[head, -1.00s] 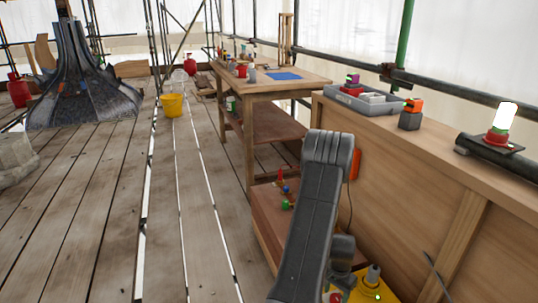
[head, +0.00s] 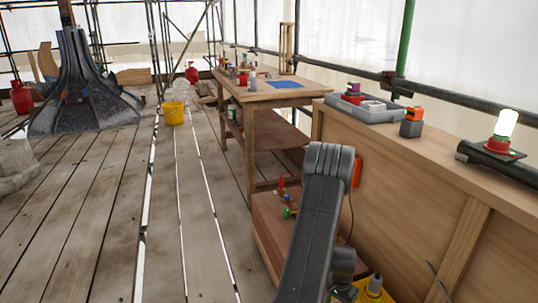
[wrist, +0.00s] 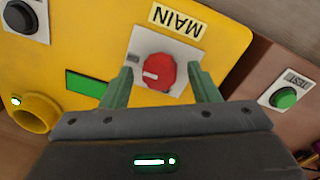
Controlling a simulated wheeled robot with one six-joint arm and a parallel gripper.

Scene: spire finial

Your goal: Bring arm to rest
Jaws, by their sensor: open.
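My gripper (wrist: 158,92) shows in the wrist view, with its two green fingers apart and nothing held between them. Beyond the fingers is a yellow box (wrist: 85,55) with a red rotary knob (wrist: 157,72) on a white plate, under an upside-down label reading MAIN. From this view I cannot tell whether the fingers touch the knob or its plate. In the head view my arm (head: 318,215) reaches down in front of the bench, and my gripper is hidden or out of frame there. Part of the yellow box (head: 372,290) shows at the bottom edge.
A green button (wrist: 285,97) labelled TEST sits on the brown panel at right. In the head view a workbench (head: 262,92) stands ahead, with a wooden ledge (head: 440,125) at right carrying a grey tray (head: 385,112) and a lit lamp (head: 505,125).

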